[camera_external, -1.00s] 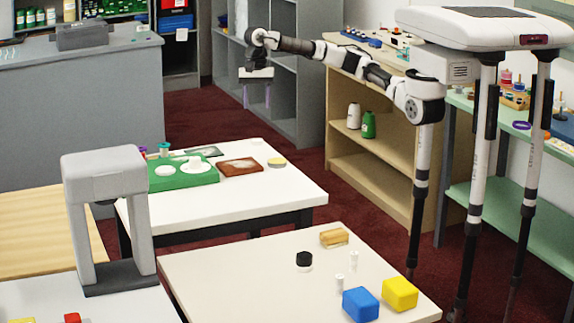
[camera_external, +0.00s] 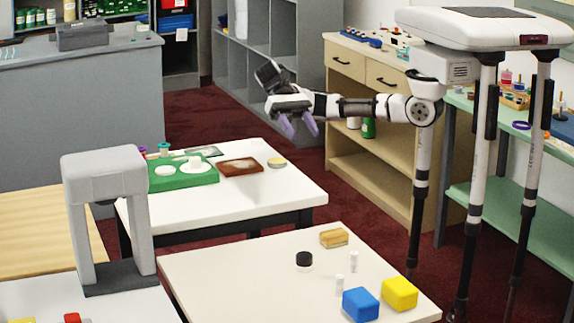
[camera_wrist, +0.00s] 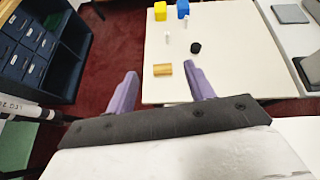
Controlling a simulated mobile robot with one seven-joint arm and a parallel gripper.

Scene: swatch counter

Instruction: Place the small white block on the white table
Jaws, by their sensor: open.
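Two small white upright pieces stand on the off-white front table (camera_external: 215,268): one farther back (camera_external: 354,261), one nearer the blue block (camera_external: 339,285). They also show in the wrist view (camera_wrist: 167,38); I cannot tell whether either is a block or a cylinder. Another white-topped table (camera_external: 265,198) stands behind, with white pieces (camera_external: 195,163) on a green tray (camera_external: 185,177). My gripper (camera_external: 301,132) is open and empty, in the air above and behind the front table. Its purple fingers frame the table's edge in the wrist view (camera_wrist: 161,80).
The front table holds a tan block (camera_external: 333,238), a black cylinder (camera_external: 304,259), a blue block (camera_external: 360,305) and a yellow block (camera_external: 399,293). A grey arch (camera_external: 104,165) stands at left. A wooden cabinet (camera_external: 365,180) stands behind my arm. The front table's left part is clear.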

